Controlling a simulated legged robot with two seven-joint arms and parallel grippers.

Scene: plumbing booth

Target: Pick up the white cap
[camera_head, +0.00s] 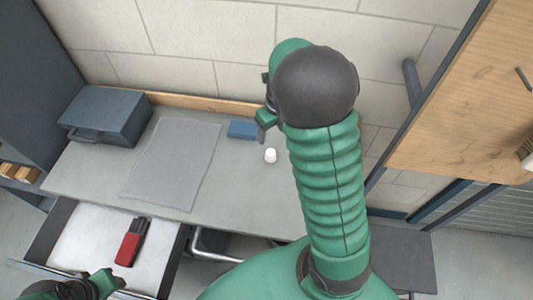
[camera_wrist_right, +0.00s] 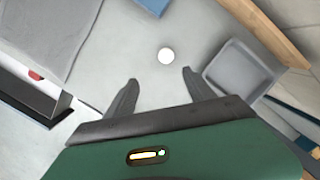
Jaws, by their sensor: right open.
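The white cap (camera_head: 270,156) stands on the grey worktop, right of the grey mat and just in front of the blue block. It also shows in the right wrist view (camera_wrist_right: 166,56) as a small white disc. My right gripper (camera_wrist_right: 157,87) is open and empty, and the cap lies beyond its fingertips, between their lines and apart from them. In the head view my right gripper (camera_head: 264,130) is partly hidden behind its own arm, above the worktop near the cap. My left gripper (camera_head: 110,283) is at the lower left by the open drawer; its fingers are not clear.
A blue-grey toolbox (camera_head: 105,117) stands at the worktop's back left. A blue block (camera_head: 242,129) lies behind the cap. A grey mat (camera_head: 172,165) covers the middle. The open drawer (camera_head: 85,240) holds a red and black tool (camera_head: 130,245). A grey tray (camera_wrist_right: 243,70) is right of the cap.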

